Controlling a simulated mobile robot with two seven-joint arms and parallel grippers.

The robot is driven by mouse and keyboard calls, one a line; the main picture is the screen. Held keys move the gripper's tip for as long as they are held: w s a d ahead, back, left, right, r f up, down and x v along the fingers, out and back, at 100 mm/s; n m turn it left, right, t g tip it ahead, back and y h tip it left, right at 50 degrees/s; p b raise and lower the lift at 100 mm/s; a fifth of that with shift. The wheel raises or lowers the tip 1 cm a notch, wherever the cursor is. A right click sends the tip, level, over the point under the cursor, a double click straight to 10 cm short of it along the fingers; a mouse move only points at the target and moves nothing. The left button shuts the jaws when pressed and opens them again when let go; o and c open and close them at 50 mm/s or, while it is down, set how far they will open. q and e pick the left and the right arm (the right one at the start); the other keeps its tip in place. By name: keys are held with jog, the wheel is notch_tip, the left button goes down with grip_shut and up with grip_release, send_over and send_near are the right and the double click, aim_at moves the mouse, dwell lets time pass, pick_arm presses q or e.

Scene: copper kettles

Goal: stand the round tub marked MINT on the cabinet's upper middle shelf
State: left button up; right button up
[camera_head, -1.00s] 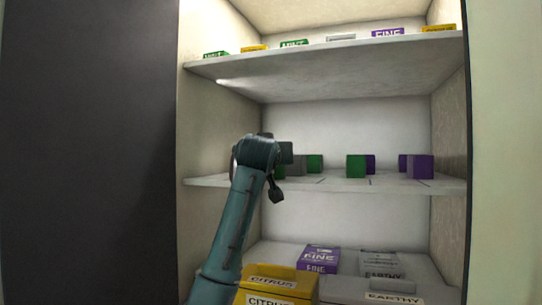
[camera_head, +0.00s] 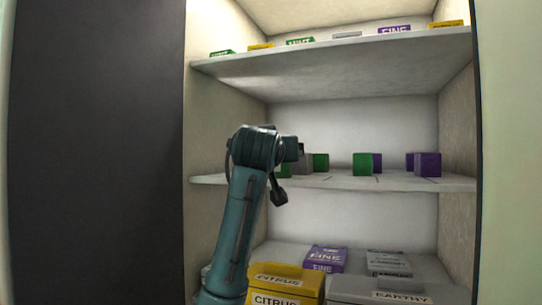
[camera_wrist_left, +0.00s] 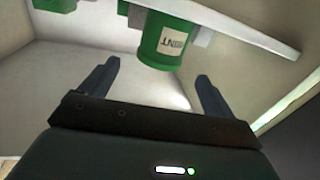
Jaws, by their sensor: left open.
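The green round tub marked MINT (camera_wrist_left: 163,42) shows in the left wrist view, tilted in the picture against a white shelf board. In the head view, a green piece (camera_head: 285,171) shows just under my left gripper (camera_head: 299,151), on the cabinet's middle shelf (camera_head: 400,183); I cannot tell whether it is the same tub. My left gripper also shows in the wrist view (camera_wrist_left: 157,72), open and empty, its fingertips on either side of the tub's near end. I cannot tell how far the tub is beyond them. My right gripper is not in view.
Green blocks (camera_head: 363,164), purple blocks (camera_head: 430,164) and a grey one (camera_head: 304,163) stand on the middle shelf. The upper shelf (camera_head: 330,70) holds several labelled boxes. Below are yellow CITRUS (camera_head: 285,282), purple FINE (camera_head: 325,258) and grey EARTHY (camera_head: 400,296) boxes. A dark panel borders the left.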

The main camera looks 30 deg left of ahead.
pick_arm(q)
jog(key=v, duration=0.5)
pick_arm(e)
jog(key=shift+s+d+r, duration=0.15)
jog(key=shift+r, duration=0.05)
